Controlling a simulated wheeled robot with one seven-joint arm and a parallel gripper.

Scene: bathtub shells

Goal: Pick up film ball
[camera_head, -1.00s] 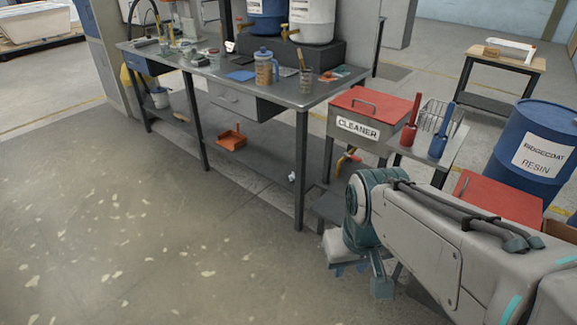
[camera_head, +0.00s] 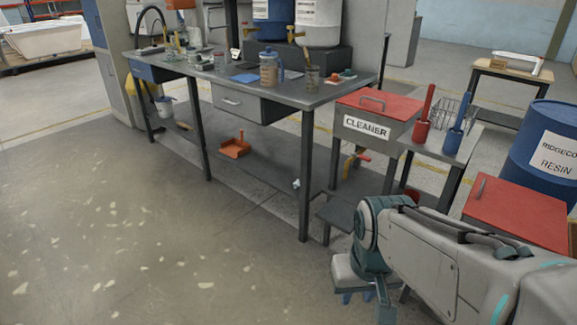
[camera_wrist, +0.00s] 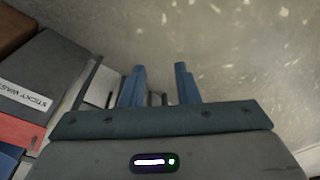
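A small whitish crumpled lump (camera_head: 296,184), which looks like the film ball, lies low under the right end of the grey workbench (camera_head: 290,94), near its front right leg. It is too small to make out in detail. My gripper (camera_head: 358,298) hangs low at the lower right, to the right of and nearer than the lump, well apart from it. In the wrist view its two blue fingers (camera_wrist: 160,68) are spread with nothing between them. The lump cannot be made out in the wrist view.
An orange dustpan (camera_head: 235,147) lies under the bench. A grey cleaner bin with a red lid (camera_head: 379,103) and a low dark step (camera_head: 343,213) stand right of the bench leg. A blue resin drum (camera_head: 545,150) is at the right. The speckled floor (camera_head: 120,230) at left is clear.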

